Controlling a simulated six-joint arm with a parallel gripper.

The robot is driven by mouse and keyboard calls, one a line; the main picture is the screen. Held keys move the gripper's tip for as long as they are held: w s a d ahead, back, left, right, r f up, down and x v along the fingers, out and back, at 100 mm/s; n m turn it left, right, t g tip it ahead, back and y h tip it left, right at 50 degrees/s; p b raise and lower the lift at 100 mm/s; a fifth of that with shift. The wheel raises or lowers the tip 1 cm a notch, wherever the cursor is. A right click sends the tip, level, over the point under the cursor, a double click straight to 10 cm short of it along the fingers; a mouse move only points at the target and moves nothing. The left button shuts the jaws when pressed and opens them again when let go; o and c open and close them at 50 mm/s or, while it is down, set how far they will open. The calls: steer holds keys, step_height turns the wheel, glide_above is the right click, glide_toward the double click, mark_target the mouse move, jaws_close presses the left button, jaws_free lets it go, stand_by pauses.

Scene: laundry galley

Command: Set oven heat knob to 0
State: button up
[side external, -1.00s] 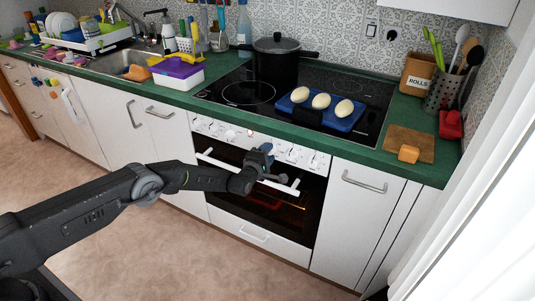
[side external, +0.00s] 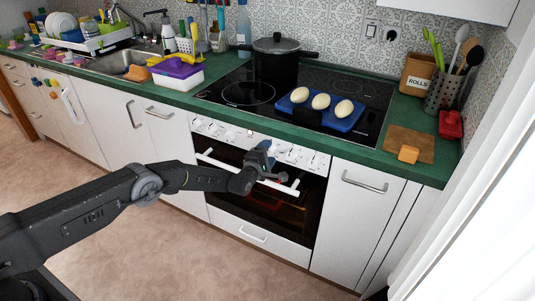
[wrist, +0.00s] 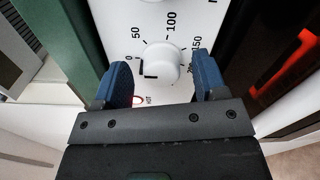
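The white oven heat knob (wrist: 165,62) is in the middle of the wrist view, on a white panel printed with 0, 50, 100, 150 and more. A dark mark shows at its left lower side, on the side of the 0; its exact setting is unclear. My gripper (wrist: 163,76) has its two blue fingers on either side of the knob, with a gap at each side. In the side view my gripper (side external: 268,152) is in front of the oven's control panel (side external: 222,130) and hides part of it, the heat knob included.
The oven door handle (side external: 217,165) runs just below my gripper. The green counter edge (side external: 335,146) lies above the panel. A blue tray (side external: 299,112) with white oval items and a black pot (side external: 277,62) stand on the hob.

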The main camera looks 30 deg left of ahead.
steer(key=shift+s, duration=0.15)
steer(key=s, duration=1.3)
steer(key=shift+s, duration=0.25)
stand_by(0.3)
step_height(320, 180, up, 16)
steer(key=a+m+g, duration=0.1)
steer(key=m+g, duration=0.2)
steer(key=m, duration=0.2)
steer(key=s+a+r+m+g, duration=0.25)
steer(key=s+r+m, duration=0.25)
steer(key=s+r, duration=0.45)
steer(key=s+a+r+m+g, duration=0.1)
steer(key=s+r+m+g, duration=0.1)
steer(key=s, duration=0.8)
steer(key=s+a+r+m+g, duration=0.1)
steer(key=s+m, duration=0.4)
steer(key=s, duration=0.5)
steer(key=s+a+r+m+g, duration=0.1)
steer(key=s+r+m+g, duration=0.2)
steer(key=s, duration=0.7)
steer(key=shift+a+r+g, duration=0.25)
steer(key=shift+g, duration=0.2)
